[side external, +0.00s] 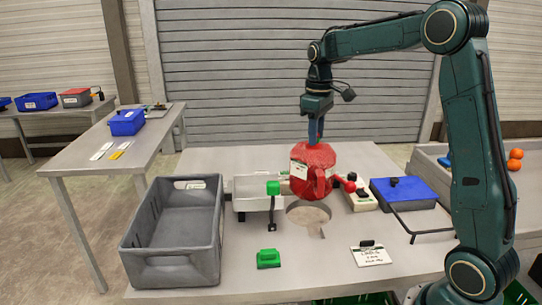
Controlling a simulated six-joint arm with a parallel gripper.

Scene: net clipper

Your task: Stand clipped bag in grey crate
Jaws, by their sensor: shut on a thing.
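A red bag (312,162) with a white label hangs upright from my gripper (317,137), near the middle of the table. My gripper points down with its blue fingers shut on the bag's top. The bag's lower end is above or near a round opening in the table; I cannot tell whether it touches anything. A clip on the bag cannot be made out. The grey crate (170,268) stands at the table's left front, open at the top and seemingly empty. My gripper is to the right of the crate and higher than its rim.
A white tray (245,203) and a green-topped post (272,205) stand between the crate and bag. A green block (268,258) and label card (371,255) lie in front. A switch box (361,199) and blue-topped box (405,192) stand right. The round opening (309,214) is central.

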